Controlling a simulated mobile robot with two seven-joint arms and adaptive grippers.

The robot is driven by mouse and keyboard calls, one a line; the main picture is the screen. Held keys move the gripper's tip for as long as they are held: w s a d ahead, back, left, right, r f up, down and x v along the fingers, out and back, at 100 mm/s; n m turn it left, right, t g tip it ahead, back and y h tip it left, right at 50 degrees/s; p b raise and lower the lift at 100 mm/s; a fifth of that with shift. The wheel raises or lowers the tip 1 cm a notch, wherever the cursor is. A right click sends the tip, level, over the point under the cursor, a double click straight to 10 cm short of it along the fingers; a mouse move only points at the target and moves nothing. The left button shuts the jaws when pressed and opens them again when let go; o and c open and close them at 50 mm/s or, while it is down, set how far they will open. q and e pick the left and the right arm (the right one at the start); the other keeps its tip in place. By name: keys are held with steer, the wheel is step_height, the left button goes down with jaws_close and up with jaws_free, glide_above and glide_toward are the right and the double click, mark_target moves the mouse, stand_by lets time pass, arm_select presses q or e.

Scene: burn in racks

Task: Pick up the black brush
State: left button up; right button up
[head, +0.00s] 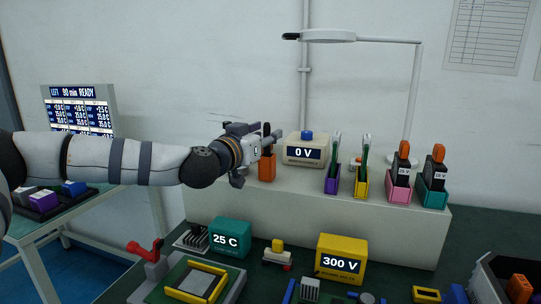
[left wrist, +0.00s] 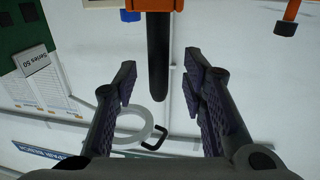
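The black brush (left wrist: 158,55) shows in the left wrist view as a dark rounded handle, its other end meeting an orange holder (left wrist: 156,5) at the top edge. My left gripper (left wrist: 160,77) is open, with one finger on each side of the handle and visible gaps to both. In the head view the orange holder (head: 267,169) stands at the left end of the raised grey shelf. My left gripper (head: 262,150) is at that holder and hides most of the brush. The brush's bristles are not seen. My right gripper is not in view.
A 0 V meter (head: 306,150) stands close right of the left gripper. Purple (head: 332,181), yellow (head: 362,185), pink (head: 398,191) and teal (head: 431,194) holders with tools stand farther right. A lamp (head: 413,100) rises behind. Below are a 25 C box (head: 230,236) and a 300 V box (head: 342,256).

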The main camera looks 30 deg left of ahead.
arm_select(q)
steer(key=shift+w+f, duration=0.3)
steer(key=shift+w, duration=0.3)
steer(key=shift+r, duration=0.3)
jaws_close()
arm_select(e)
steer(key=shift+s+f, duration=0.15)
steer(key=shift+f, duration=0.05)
arm_select(q)
steer(key=r+p, duration=0.2)
steer(key=r, duration=0.7)
steer(key=shift+s+r, duration=0.15)
steer(key=shift+s, duration=0.05)
steer(key=shift+w+r, duration=0.2)
steer(key=shift+r, duration=0.15)
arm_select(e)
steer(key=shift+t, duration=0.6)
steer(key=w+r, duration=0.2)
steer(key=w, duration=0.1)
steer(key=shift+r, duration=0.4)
